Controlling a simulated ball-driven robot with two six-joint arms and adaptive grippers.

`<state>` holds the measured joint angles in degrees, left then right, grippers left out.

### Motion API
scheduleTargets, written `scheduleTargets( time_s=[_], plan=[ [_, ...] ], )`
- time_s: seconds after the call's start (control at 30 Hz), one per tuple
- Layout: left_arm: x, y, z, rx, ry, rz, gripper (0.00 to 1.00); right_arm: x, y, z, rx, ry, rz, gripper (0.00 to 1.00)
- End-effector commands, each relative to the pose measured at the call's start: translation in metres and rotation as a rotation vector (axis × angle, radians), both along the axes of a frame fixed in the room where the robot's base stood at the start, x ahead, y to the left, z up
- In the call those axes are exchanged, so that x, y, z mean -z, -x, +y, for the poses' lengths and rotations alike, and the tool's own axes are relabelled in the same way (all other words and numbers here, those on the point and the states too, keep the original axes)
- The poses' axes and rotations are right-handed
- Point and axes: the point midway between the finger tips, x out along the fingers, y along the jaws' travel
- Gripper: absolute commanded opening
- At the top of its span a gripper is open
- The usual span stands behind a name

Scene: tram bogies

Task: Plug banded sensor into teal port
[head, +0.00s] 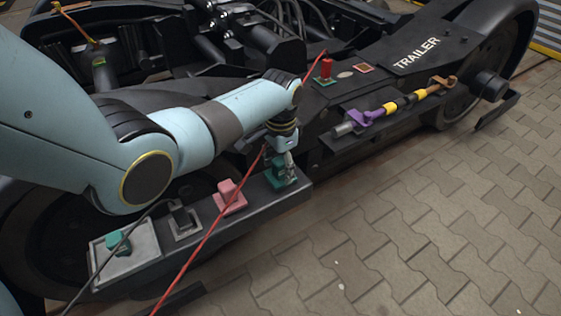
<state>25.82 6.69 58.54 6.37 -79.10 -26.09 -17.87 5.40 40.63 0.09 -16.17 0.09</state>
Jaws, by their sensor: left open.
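My left gripper (286,163) is open, pointing down at the right end of the dark ledge. Its fingertips are close around or just above a teal block (279,175), which appears to be the teal port. The gripper partly hides this block, so I cannot tell whether a sensor sits in it. Another teal piece (118,243) with a small pale mark lies in a grey tray (148,240) at the ledge's left end. I cannot make out clear bands on any sensor. My right gripper is out of view.
A black block (182,217) and a pink block (230,196) stand on the ledge. A red cable (213,231) and a black cable (106,259) cross in front. A yellow-black rod (405,101) with a purple clamp (361,118) lies right. Paving is clear.

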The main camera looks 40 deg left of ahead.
Motion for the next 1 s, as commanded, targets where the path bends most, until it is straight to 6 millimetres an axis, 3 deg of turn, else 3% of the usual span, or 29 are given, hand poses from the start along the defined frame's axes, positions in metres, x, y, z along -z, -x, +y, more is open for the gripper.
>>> scheduleTargets(
  time_s=[0.17, 0.6, 0.8, 1.0],
  plan=[
    [-0.015, -0.001, 0.001, 0.000, -0.001, -0.004, 0.60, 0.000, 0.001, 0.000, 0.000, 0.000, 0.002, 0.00],
    [-0.102, -0.001, 0.000, 0.000, 0.000, -0.003, 0.60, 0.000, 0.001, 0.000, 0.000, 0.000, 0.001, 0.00],
    [-0.118, 0.000, 0.000, 0.000, 0.000, -0.001, 0.60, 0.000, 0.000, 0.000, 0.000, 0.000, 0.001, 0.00],
    [-0.120, 0.000, 0.000, 0.000, 0.000, 0.000, 0.60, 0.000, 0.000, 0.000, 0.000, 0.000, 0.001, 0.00]
  ],
)
